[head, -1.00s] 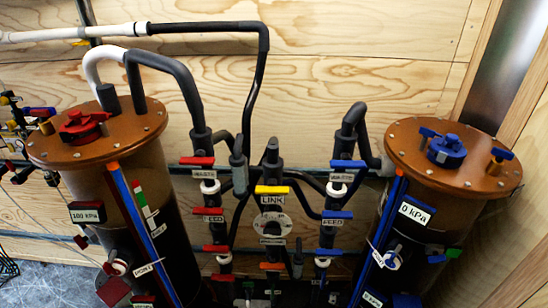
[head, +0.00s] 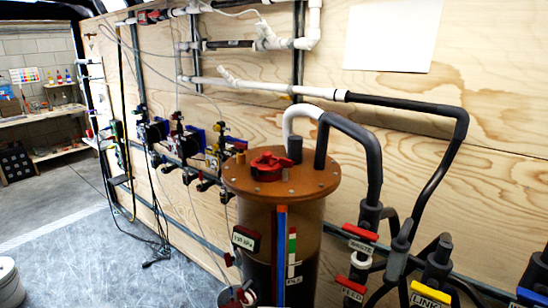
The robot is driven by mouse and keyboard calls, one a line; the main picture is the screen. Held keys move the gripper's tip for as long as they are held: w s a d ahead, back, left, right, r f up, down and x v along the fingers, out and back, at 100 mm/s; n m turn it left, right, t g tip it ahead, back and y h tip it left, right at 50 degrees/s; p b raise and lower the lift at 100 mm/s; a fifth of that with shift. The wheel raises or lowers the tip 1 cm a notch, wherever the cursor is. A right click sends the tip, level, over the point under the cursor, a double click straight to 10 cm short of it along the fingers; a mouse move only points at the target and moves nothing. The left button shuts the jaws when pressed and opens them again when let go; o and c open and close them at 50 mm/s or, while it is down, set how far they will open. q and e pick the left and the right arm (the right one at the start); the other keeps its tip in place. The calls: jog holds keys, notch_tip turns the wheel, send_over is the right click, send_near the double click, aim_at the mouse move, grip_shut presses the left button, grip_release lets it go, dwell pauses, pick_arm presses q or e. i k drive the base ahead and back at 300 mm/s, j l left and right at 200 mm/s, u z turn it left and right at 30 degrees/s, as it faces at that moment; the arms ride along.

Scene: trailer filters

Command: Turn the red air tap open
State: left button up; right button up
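The left filter tank (head: 283,232) has an orange-brown lid (head: 235,184) with a red lobed knob (head: 268,165) on top. A red-edged pressure display (head: 246,239) is on its front; its number is too small to read. Red handles sit on the black pipes to the right, one labelled WASTE (head: 360,232) and one labelled FEED (head: 350,285). Small valves and regulators (head: 188,142) with red, blue and yellow parts are on the wall behind the tank. I cannot tell which red part is the air tap. Neither gripper is in view.
A yellow LINK handle (head: 430,293) is at the lower right. White and black pipes (head: 285,89) run along the plywood wall (head: 420,130). The grey floor (head: 110,255) left of the tank looks largely clear. A workbench (head: 40,118) stands at the far left.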

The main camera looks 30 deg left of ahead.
aim_at(241, 146)
jog(key=u, duration=1.2)
jog(key=l+z, duration=0.3)
jog(key=i+j, duration=0.05)
jog(key=j, duration=0.05)
